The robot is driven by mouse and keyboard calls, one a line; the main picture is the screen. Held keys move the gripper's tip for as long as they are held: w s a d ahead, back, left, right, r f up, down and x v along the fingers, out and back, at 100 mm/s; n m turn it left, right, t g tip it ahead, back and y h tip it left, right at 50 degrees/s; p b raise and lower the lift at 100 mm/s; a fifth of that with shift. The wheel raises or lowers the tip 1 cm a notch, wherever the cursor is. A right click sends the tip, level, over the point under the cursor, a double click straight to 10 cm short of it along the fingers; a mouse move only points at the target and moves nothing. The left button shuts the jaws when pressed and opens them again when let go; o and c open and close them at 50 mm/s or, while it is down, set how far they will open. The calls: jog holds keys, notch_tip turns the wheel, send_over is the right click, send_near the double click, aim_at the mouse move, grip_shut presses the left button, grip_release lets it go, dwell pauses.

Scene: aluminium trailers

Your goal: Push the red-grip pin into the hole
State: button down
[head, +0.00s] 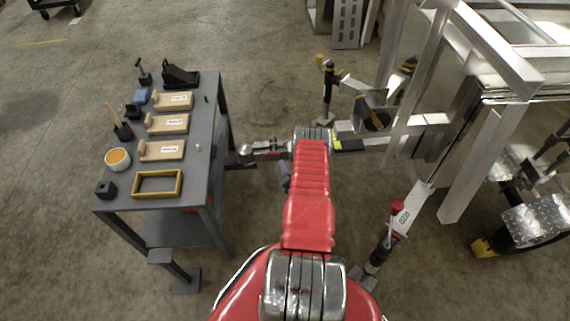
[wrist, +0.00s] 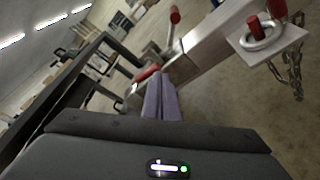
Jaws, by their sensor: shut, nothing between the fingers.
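My gripper (wrist: 160,98) shows in the wrist view as two purple fingers, closed together with nothing between them. A red grip (wrist: 147,73) lies just beyond the fingertips, on or beside a silver part; I cannot tell whether they touch. Another red grip (wrist: 175,15) stands on a thin stem farther up. A metal plate (wrist: 265,38) at the upper right has a ring and a red-topped pin (wrist: 254,25). Which red grip is the task's pin is unclear, and no hole can be made out. In the head view, my arm hides most of the gripper.
A grey table (head: 205,165) with wooden trays, a white tub and small tools stands left. An aluminium trailer frame (head: 480,150) is at right. A red-capped jack (head: 380,245) stands near my base at lower right. A chain (wrist: 295,75) hangs from the plate. Bare floor lies behind the table.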

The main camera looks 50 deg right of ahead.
jog(key=shift+s+a, duration=0.1)
jog(key=v, duration=1.3)
jog(key=shift+s+a, duration=0.15)
jog(key=shift+s, duration=0.05)
dwell(0.4)
